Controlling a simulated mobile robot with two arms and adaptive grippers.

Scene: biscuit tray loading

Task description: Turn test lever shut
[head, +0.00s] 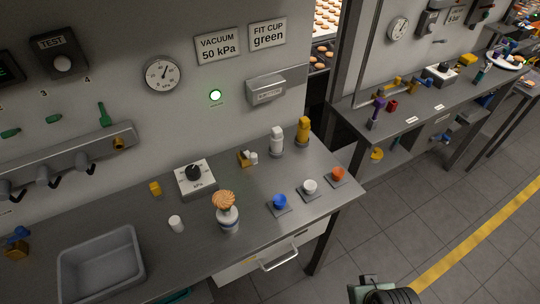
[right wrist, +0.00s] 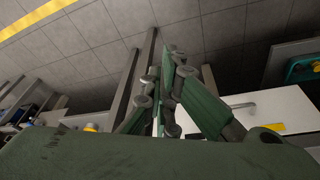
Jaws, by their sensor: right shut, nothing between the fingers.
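Green levers sit on the wall above a grey manifold (head: 70,158) at the left of the head view. The lever under the number 4 (head: 104,115) stands nearly upright. The other two levers, one in the middle (head: 53,118) and one at the far left (head: 10,132), lie nearly level. I cannot tell which one is the test lever. A dark box marked TEST (head: 60,55) with a round pale knob hangs above them. My right gripper (right wrist: 168,60) is shut and empty in the wrist view, far from the levers. My left gripper is not in view.
Open floor (head: 440,215) lies right.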

